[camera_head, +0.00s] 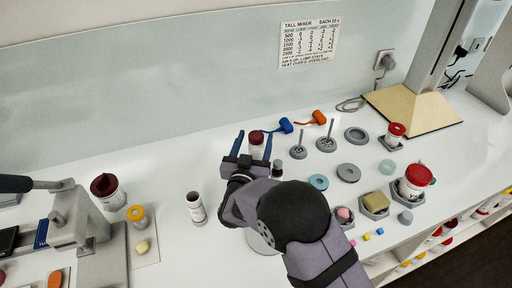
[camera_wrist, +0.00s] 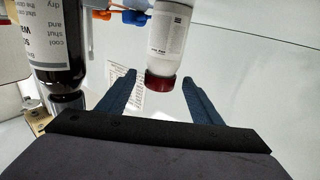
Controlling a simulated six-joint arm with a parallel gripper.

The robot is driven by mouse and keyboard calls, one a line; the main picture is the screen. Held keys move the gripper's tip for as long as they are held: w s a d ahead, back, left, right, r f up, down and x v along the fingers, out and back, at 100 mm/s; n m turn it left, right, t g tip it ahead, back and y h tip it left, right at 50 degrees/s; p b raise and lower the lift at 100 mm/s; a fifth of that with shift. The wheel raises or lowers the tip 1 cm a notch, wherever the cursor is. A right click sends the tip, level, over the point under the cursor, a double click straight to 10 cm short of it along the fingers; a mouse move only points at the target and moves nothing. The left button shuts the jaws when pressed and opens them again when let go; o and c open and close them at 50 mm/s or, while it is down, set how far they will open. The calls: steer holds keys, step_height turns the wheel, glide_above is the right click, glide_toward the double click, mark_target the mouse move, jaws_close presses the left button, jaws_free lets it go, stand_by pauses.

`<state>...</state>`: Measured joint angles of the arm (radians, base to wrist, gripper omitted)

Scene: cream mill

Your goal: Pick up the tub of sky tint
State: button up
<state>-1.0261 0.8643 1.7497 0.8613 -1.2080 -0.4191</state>
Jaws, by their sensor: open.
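My gripper (camera_head: 254,146) is open and empty over the white bench. A small white tub with a dark red lid (camera_head: 257,138) stands just beyond and between its fingertips. In the wrist view my gripper (camera_wrist: 160,80) has its fingers on either side of the red lid, and the white labelled body (camera_wrist: 170,35) shows above it, upside down. I see no contact. Its label is too small to read, so I cannot tell whether this is the sky tint.
A white cylinder (camera_head: 196,208) stands at left. Grey holders (camera_head: 327,144) crowd the right.

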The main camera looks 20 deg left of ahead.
mark_target(258, 131)
steer(key=shift+p+x, duration=0.85)
steer(key=shift+x, duration=2)
steer(key=c, duration=1.2)
